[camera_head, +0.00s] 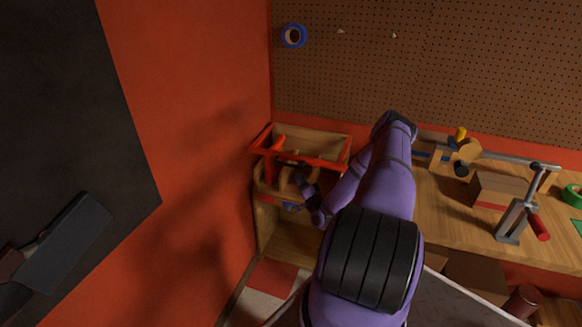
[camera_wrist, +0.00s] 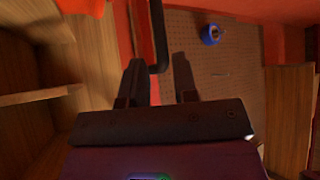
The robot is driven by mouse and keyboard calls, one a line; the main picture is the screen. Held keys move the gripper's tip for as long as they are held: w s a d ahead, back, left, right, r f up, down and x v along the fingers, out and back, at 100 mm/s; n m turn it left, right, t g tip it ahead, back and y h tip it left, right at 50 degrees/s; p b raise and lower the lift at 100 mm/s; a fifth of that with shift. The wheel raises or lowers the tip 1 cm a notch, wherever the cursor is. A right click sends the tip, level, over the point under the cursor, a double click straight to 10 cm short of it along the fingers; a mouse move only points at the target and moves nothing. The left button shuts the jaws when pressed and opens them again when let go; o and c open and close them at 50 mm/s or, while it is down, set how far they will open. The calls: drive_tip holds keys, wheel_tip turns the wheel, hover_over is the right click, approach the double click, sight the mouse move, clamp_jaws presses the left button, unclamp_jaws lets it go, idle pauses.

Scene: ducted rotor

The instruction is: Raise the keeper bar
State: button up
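A red frame (camera_head: 320,158) with upright red parts sits around a wooden, box-like fixture (camera_head: 271,190) at the left end of the bench. I cannot tell for sure which part is the keeper bar. In the wrist view a dark bent rod (camera_wrist: 158,35) comes down from the top edge, and its hooked lower end lies between my fingertips. My gripper (camera_wrist: 159,68) has its two dark fingers apart, with the rod seen in the gap and no clear contact. In the head view my gripper (camera_head: 300,177) is at the fixture's front, partly hidden by my arm.
A red wall (camera_head: 190,130) stands close on the left. A pegboard (camera_head: 430,70) with a blue tape roll (camera_head: 293,36) rises behind. To the right on the bench are a clamp (camera_head: 515,215), a wooden block (camera_head: 497,190) and green tape (camera_head: 573,195).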

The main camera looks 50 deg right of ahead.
sight(292, 166)
drive_tip(key=x, duration=0.7)
clamp_jaws()
